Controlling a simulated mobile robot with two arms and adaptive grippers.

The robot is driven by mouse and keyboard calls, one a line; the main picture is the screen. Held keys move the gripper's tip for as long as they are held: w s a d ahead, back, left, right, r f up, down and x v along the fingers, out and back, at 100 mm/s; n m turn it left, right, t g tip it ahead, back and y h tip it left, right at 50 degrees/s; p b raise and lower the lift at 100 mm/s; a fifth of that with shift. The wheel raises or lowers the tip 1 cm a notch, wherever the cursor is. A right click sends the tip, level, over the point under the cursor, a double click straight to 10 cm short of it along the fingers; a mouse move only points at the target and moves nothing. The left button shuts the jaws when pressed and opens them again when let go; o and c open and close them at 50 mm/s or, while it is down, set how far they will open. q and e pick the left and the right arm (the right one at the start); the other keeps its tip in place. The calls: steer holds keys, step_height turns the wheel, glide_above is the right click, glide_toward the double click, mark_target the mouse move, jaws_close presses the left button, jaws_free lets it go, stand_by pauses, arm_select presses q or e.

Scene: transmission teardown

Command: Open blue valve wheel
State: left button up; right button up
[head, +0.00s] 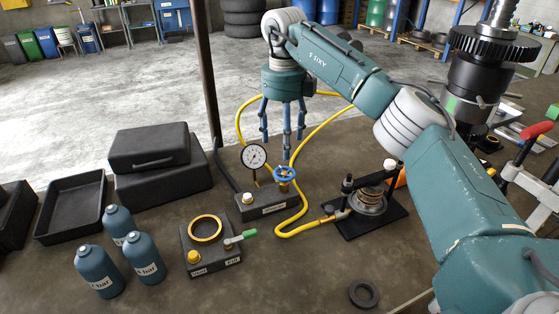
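My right gripper (284,143) comes in from the right side of the view. Its fingers point down and are spread apart, with nothing between them. They hang over the wheel in the picture, and a gap shows between them and the wheel. My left gripper is not in view.
Yellow hoses (313,219) loop around the block to a fixture (369,201) on a black plate. A second block with a brass ring (206,229) and green-handled lever stands in front. Blue bottles (145,257), black cases (150,147) and a dark pole (206,70) are left.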

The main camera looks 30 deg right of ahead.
steer(key=p, duration=0.2)
glide_above(284, 172)
step_height(284, 172, down, 5)
steer(key=shift+s+r, duration=0.1)
steer(key=shift+s, duration=0.05)
steer(key=f, duration=0.4)
steer(key=shift+w+f+p, duration=0.15)
steer(key=shift+w+p, duration=0.05)
steer(key=shift+p, duration=0.2)
steer(key=shift+c, duration=0.5)
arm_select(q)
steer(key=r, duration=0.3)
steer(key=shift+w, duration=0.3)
arm_select(e)
steer(key=c, duration=1)
